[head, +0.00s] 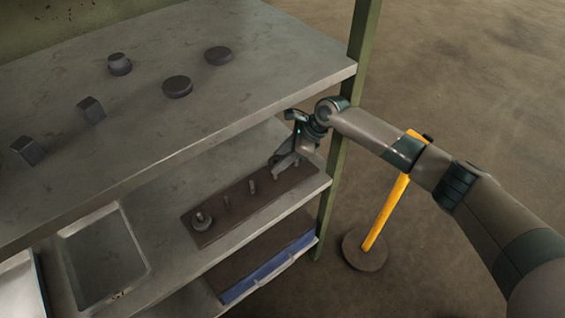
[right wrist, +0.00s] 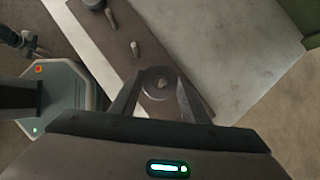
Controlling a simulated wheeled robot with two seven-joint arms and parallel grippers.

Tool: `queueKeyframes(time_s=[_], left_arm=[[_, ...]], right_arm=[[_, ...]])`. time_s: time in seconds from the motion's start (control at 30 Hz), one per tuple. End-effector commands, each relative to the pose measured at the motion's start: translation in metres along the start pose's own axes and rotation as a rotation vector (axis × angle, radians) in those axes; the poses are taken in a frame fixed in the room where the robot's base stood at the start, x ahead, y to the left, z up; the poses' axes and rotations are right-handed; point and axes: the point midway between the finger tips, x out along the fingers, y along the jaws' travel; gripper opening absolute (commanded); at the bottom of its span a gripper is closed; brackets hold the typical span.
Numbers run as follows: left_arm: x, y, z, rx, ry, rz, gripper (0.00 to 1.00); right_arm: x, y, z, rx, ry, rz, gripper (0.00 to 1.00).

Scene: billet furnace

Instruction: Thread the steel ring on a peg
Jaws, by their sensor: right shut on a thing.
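The dark peg board (head: 240,210) lies on the middle shelf, with several upright pegs in a row. A peg (head: 253,186) stands bare near its middle, and the left-end peg carries a dark ring (head: 201,222). My right gripper (head: 279,163) is over the board's right end. In the right wrist view its fingers are shut on the steel ring (right wrist: 150,93). A peg tip (right wrist: 162,83) shows within the ring's hole; I cannot tell how far the ring is down around it. The gripper hides much of the ring in the head view. My left gripper is not seen.
The upper shelf (head: 225,95) overhangs the board's back side and bears several dark billets, including a round one (head: 177,87). A metal tray (head: 105,255) lies left of the board. A green post (head: 335,180) and a yellow stand (head: 385,213) are at the right.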

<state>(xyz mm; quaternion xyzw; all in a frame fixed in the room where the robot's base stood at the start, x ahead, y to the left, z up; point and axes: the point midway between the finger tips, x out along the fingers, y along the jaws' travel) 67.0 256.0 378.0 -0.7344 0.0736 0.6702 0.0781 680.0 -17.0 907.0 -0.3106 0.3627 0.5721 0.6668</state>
Motion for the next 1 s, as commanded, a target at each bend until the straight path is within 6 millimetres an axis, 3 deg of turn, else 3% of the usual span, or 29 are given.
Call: queueKeyframes(time_s=[0.37, 1.0], left_arm=[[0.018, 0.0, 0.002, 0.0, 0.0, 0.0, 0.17], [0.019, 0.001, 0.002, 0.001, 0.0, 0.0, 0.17]], right_arm=[[0.006, -0.009, 0.007, -0.002, 0.0, -0.002, 0.08], [0.025, -0.008, -0.005, -0.001, -0.001, -0.001, 0.08]])
